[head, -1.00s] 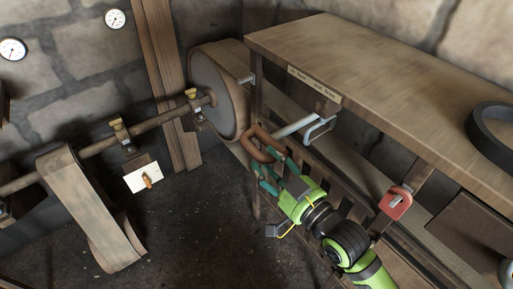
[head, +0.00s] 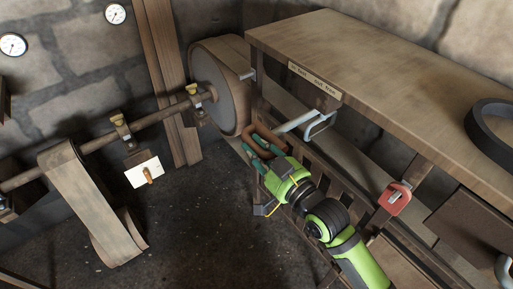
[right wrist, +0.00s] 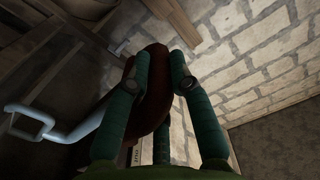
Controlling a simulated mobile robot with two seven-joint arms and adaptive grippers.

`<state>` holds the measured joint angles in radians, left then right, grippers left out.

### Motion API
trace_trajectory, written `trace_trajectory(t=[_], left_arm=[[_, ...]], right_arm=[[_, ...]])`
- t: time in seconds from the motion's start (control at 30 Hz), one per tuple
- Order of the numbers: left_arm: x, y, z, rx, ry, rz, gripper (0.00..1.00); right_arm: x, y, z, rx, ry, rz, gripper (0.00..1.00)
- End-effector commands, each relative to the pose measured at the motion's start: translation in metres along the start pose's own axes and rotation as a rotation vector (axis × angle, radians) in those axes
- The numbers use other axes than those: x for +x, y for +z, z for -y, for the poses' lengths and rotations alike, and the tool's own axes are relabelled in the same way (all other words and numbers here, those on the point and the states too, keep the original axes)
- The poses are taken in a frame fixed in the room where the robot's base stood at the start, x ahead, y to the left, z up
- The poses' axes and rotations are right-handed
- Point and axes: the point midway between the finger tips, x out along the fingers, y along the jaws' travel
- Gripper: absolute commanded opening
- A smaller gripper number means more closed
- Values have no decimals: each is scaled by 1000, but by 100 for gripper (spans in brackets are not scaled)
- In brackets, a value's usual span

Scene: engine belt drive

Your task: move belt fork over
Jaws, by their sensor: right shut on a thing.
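The belt fork shows as a pale metal bar (head: 297,122) with a bent loop (head: 320,126) under the bench edge. A reddish-brown looped handle (head: 265,131) sits at the bar's near left end. My right gripper (head: 259,153) is shut on this handle, its green fingers on either side of it. In the right wrist view the handle (right wrist: 154,80) stands between the two fingers (right wrist: 161,68), and the pale bent bar (right wrist: 75,128) passes at left. The fingers hide part of the handle. My left gripper is out of view.
A wooden bench (head: 390,85) with a printed label (head: 314,79) overhangs the handle. A belt pulley (head: 217,85) on a shaft is at the left. A red fitting (head: 396,198) hangs at right, and a dark ring (head: 492,128) lies on the bench. Open floor (head: 195,225) is left of my arm.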

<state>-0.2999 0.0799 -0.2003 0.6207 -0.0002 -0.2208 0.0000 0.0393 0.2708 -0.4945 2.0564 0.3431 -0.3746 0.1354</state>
Motion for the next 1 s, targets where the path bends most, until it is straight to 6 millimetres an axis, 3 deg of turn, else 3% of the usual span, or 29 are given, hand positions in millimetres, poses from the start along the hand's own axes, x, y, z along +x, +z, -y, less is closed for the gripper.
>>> trace_trajectory(t=[0.3, 0.6, 0.63, 0.67, 0.7, 1.0], left_arm=[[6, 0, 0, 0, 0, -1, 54], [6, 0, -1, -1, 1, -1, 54], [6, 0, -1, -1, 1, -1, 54], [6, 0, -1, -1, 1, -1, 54], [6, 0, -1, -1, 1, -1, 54], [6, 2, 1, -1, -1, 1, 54]], right_arm=[[0, -7, -48, -6, 6, 6, 0], [0, -7, -48, 0, 4, 8, 0], [0, -7, -48, 0, 4, 8, 30], [0, -7, -48, 0, 3, 8, 42], [0, -7, -48, 0, 3, 7, 46], [0, -8, -48, -1, 3, 4, 46]])
